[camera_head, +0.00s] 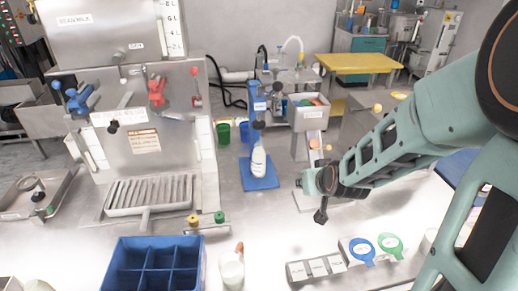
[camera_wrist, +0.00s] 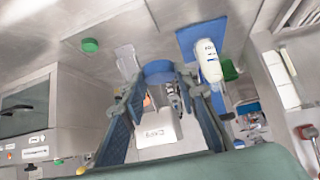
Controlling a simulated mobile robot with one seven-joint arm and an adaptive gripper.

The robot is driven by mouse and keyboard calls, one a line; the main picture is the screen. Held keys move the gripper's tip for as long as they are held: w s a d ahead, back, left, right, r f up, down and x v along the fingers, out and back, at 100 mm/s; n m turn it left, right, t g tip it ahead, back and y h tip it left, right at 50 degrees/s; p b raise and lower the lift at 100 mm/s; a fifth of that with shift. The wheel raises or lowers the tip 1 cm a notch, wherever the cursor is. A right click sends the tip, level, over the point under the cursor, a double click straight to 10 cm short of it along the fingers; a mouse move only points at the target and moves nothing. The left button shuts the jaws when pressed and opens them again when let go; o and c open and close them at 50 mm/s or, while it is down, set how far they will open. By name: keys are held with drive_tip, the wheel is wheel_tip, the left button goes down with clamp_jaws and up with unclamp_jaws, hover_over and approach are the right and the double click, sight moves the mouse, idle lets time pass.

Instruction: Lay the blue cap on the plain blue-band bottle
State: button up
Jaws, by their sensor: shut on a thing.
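My gripper (camera_wrist: 158,84) is closed on a round blue cap (camera_wrist: 158,69), which sits between the fingertips in the wrist view. In the head view my arm's end is right of the white bottle and in front of it; the cap cannot be made out there. A white bottle (camera_head: 258,161) stands upright on a blue mat (camera_head: 261,181) in the head view. In the wrist view the bottle (camera_wrist: 208,62), with dark marks on its side, is right of the held cap and apart from it, beside the mat's bare part (camera_wrist: 190,40). Its band is too small to tell.
A steel machine (camera_head: 145,130) stands left of the mat. A blue divided crate (camera_head: 153,241) and another white bottle (camera_head: 232,270) with an orange tip are in front. Open counter lies between.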

drive_tip(key=shift+w+a+f+n+y+b, duration=0.2)
drive_tip(key=shift+w+a+f+n+b, duration=0.15)
drive_tip(key=shift+w+b, duration=0.35)
drive_tip(key=shift+w+a+f+n+y+b, duration=0.3)
drive_tip(key=shift+w+f+b, duration=0.2)
drive_tip(key=shift+b, duration=0.3)
drive_tip(key=w+a+r+n, duration=0.1)
drive_tip(key=w+a, duration=0.3)
drive_tip(key=w, duration=0.2)
drive_tip(key=w+a+r+n+y+b, duration=0.1)
drive_tip(key=w+a, duration=0.3)
drive_tip(key=w, duration=0.3)
drive_tip(key=w+a+r+n+g+y, duration=0.1)
drive_tip(key=w+a, duration=0.3)
drive_tip(key=w, duration=0.3)
drive_tip(key=shift+a+r, duration=0.15)
drive_tip(key=shift+a, duration=0.15)
drive_tip(key=shift+w+a+f, duration=0.1)
drive_tip(key=shift+w+f, duration=0.1)
drive_tip(key=shift+f, duration=0.65)
drive_tip(key=shift+f+b, duration=0.45)
drive_tip(key=shift+b, duration=0.15)
drive_tip(key=shift+f, duration=0.2)
